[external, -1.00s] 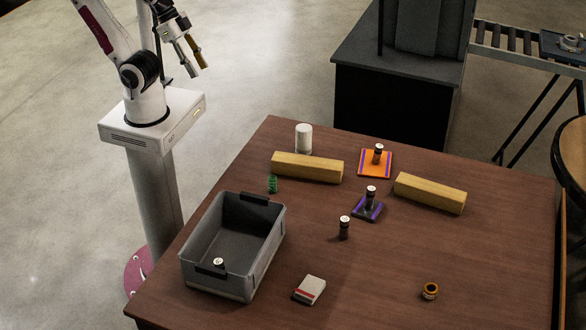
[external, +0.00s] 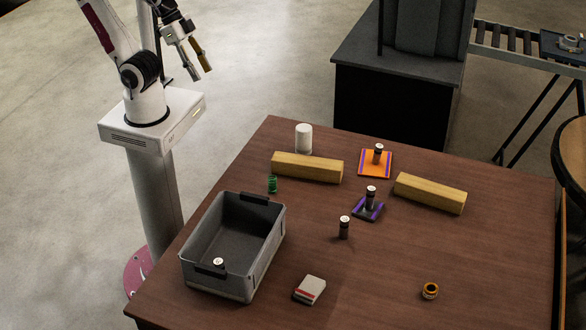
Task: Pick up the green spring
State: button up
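The green spring (external: 272,184) is small and stands on the brown table near its left edge, just in front of the left wooden block and behind the grey bin. My gripper (external: 197,73) hangs in the air at the upper left, well away from the spring and beyond the table's edge. Its fingers point down and are apart, with nothing seen between them.
A grey bin (external: 264,254) holds a dark, white-topped part. Wooden blocks (external: 307,168) (external: 430,193), a white cylinder (external: 304,139), orange (external: 365,164) and purple pads, a dark cylinder (external: 344,228), a white-red box (external: 309,290) and a brass ring (external: 430,291) stand around the table (external: 390,260).

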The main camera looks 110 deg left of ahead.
jog(key=w+d+f+n+t, duration=0.1)
jog(key=w+d+f+n, duration=0.1)
jog(key=w+d+f, duration=0.4)
jog(key=w+d+f+n+h, duration=0.1)
jog(key=w+d+f, duration=0.2)
jog(key=w, duration=0.5)
jog(key=w+d+f+n+t, duration=0.1)
jog(key=w+d+f+n, duration=0.1)
jog(key=w+d+f, duration=0.4)
jog(key=n+t+y, duration=0.1)
jog(key=n+y, duration=0.2)
jog(key=y, duration=0.3)
send_near(272, 184)
jog(key=w+d, duration=0.1)
jog(key=w, duration=0.1)
jog(key=w+d+f, duration=0.1)
jog(key=d, duration=0.1)
jog(key=shift+w+d+f, duration=0.15)
jog(key=shift+w+f, duration=0.1)
jog(key=shift+w, duration=0.15)
jog(key=s+a+f+y, duration=0.1)
jog(key=s+a+f+t+y, duration=0.1)
jog(key=a, duration=0.1)
jog(key=shift+s+f+m+t, duration=0.1)
jog(key=shift+s+m+t, duration=0.1)
jog(key=shift+m+t, duration=0.1)
jog(key=shift+s+a+f+t+y, duration=0.1)
jog(key=shift+s+a+t+y, duration=0.2)
jog(key=shift+s+a+y, duration=0.3)
jog(key=shift+w, duration=0.25)
